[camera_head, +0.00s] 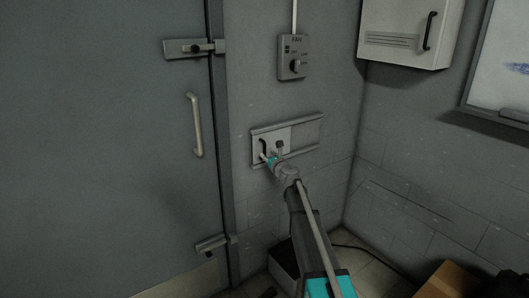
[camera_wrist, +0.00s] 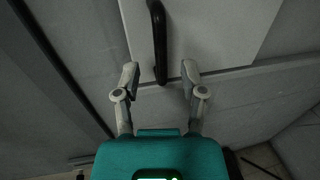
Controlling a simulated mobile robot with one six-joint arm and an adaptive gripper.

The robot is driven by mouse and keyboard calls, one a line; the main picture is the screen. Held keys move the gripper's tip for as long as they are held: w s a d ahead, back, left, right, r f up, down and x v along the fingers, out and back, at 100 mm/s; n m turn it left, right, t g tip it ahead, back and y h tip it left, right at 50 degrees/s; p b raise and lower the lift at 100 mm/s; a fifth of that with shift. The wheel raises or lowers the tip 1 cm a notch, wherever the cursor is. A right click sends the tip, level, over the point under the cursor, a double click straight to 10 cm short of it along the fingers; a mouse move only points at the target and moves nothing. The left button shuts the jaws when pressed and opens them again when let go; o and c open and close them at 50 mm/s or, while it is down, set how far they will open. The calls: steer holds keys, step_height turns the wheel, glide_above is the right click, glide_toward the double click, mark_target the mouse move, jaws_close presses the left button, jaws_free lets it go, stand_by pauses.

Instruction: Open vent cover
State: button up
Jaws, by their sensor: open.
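The vent cover (camera_head: 285,133) is a pale flat panel set between two horizontal rails on the wall. It also shows in the wrist view (camera_wrist: 215,35). A black upright bar handle (camera_wrist: 158,35) stands on the cover, and it shows small at the cover's left side in the head view (camera_head: 263,146). My gripper (camera_head: 271,152) is at the cover's lower left. In the wrist view my gripper (camera_wrist: 160,74) is open, with one finger on each side of the handle's lower end. A gap shows on both sides; I cannot tell the depth between fingertips and handle.
A fan switch box (camera_head: 292,57) is on the wall above. A grey door (camera_head: 100,150) with a pull handle (camera_head: 195,125) and latches is at left. A white cabinet (camera_head: 408,30) hangs upper right. A dark bin (camera_head: 283,262) and a cardboard box (camera_head: 455,282) are on the floor.

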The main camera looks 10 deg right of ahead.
mark_target(265, 151)
steer(key=shift+x, duration=2.25)
steer(key=shift+d, duration=0.1)
jaws_close()
